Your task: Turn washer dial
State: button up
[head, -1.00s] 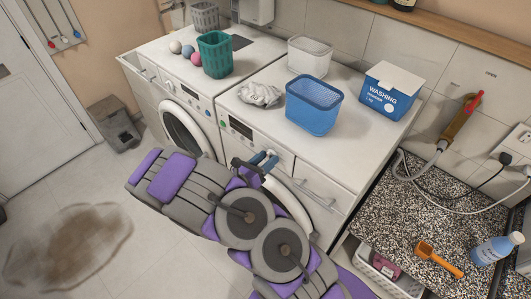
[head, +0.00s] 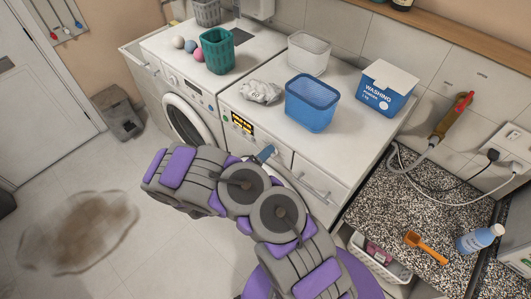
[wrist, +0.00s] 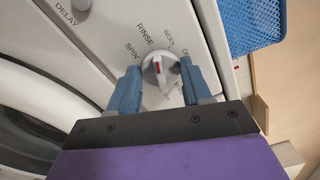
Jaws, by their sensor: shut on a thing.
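The blue fingers of my gripper (wrist: 160,68) are shut on the dial, one on each side. In the head view, the right washer (head: 340,150) has a lit orange display (head: 242,122). A blue fingertip of my gripper (head: 265,152) shows at its front, and my arm hides the dial there.
On the right washer stand a blue basket (head: 311,102), a white basket (head: 308,53), a grey crumpled cloth (head: 261,91) and a washing powder box (head: 389,88). The left machine (head: 180,80) is beside it. A brown stain (head: 80,228) marks the floor at left.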

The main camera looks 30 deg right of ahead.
jog(key=shift+w+a+n, duration=0.1)
jog(key=shift+w+n, duration=0.05)
jog(key=shift+n, duration=0.75)
jog(key=o, duration=1)
jog(key=shift+w+f, duration=0.1)
jog(key=shift+w, duration=0.05)
jog(key=v, duration=1.7)
jog(key=shift+a, duration=0.25)
